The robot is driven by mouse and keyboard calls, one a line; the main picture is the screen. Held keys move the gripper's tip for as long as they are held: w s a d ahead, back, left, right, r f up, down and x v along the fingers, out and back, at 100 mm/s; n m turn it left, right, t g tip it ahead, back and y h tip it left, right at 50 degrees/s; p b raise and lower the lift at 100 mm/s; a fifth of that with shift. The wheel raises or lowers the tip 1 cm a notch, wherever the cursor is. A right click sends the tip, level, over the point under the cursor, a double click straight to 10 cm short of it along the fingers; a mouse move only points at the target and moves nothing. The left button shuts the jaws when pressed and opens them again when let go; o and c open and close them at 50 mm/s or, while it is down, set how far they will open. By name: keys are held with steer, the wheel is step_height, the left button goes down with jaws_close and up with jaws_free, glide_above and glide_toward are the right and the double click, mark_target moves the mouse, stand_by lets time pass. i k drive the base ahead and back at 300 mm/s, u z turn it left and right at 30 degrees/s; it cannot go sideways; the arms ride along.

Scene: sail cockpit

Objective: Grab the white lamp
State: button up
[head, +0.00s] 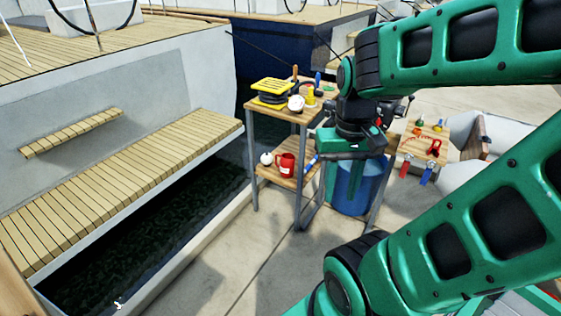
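A small white rounded object (296,103) sits on the top of the wooden stand, near its front edge. A second small white round object (266,158) sits on the lower shelf, left of a red mug. Both are too small for me to tell for sure which is the lamp. My gripper (342,182) points down to the right of the stand, in front of a blue barrel. Its fingers look apart with nothing between them. It is clear of both white objects.
The two-level stand (283,113) also holds a yellow slatted item (272,91), several small tools, and a red mug (286,166) below. A blue barrel (368,187) stands to its right. A slatted bench (120,190) runs along the left above dark water. The floor in front is clear.

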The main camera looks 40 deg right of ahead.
mark_target(266, 160)
steer(key=z, duration=0.05)
steer(key=i, duration=1)
steer(key=u, duration=0.05)
